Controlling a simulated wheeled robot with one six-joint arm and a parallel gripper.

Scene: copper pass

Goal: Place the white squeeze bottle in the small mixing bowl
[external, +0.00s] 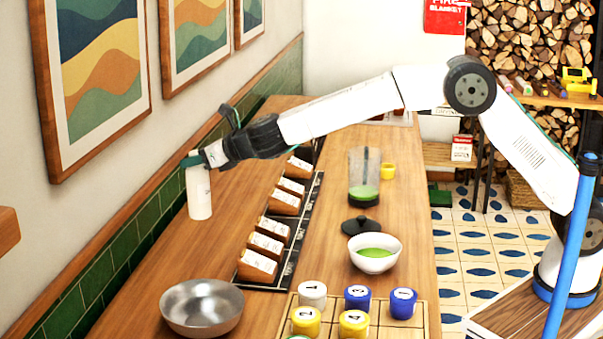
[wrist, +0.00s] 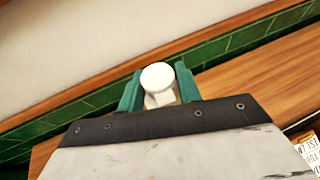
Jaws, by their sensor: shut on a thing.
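The white squeeze bottle (external: 199,195) is upright at the left of the wooden counter, near the green-tiled wall. My gripper (external: 194,160) is shut on its top. In the wrist view the bottle's round white top (wrist: 158,76) sits between the green fingers of my gripper (wrist: 158,88). I cannot tell whether the bottle's base touches the counter. A metal bowl (external: 201,307) stands empty at the front left of the counter. A smaller white bowl (external: 375,252) with green contents stands right of the middle.
A dark rack with several wooden blocks (external: 267,246) runs along the middle of the counter. A clear container (external: 364,178), a black lid (external: 360,225) and a tray (external: 384,331) of numbered jars stand to the right. The counter between bottle and metal bowl is clear.

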